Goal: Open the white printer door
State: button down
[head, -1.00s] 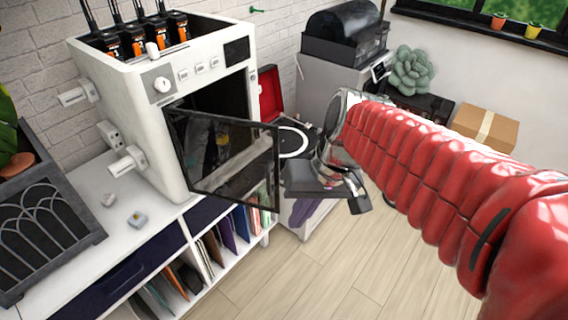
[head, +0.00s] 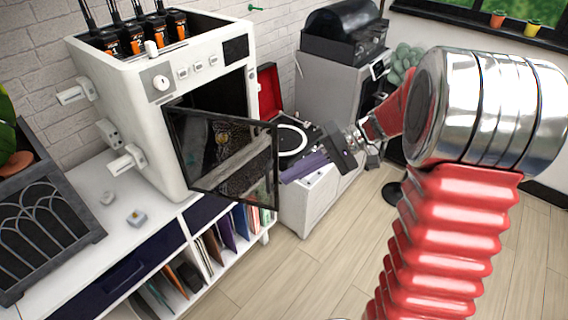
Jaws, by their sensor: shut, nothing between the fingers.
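The white printer (head: 150,118) stands on the white cabinet at the left. Its door (head: 226,160), a dark see-through panel in a black frame, stands swung well out from the front opening, hinged at the left edge. The dark chamber shows behind it.
A record player with a red lid (head: 268,90) sits behind the door on a white unit (head: 310,200). A grey cabinet (head: 335,95) with a black machine stands farther back. Two small grey pieces (head: 137,218) lie on the cabinet top. The wooden floor (head: 300,270) in front is clear.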

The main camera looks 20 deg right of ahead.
jog(key=w+d+f+m+t+y, duration=0.1)
jog(key=w+d+f+t+y, duration=0.3)
jog(key=w+d, duration=0.3)
jog(key=d+t+y, duration=0.1)
jog(key=d, duration=0.3)
jog(key=shift+w+f+m, duration=0.2)
jog(key=shift+w+m, duration=0.1)
jog(key=shift+w, duration=0.05)
jog(key=a, duration=1.1)
jog(key=shift+s+a, duration=0.2)
jog(key=shift+a, duration=0.05)
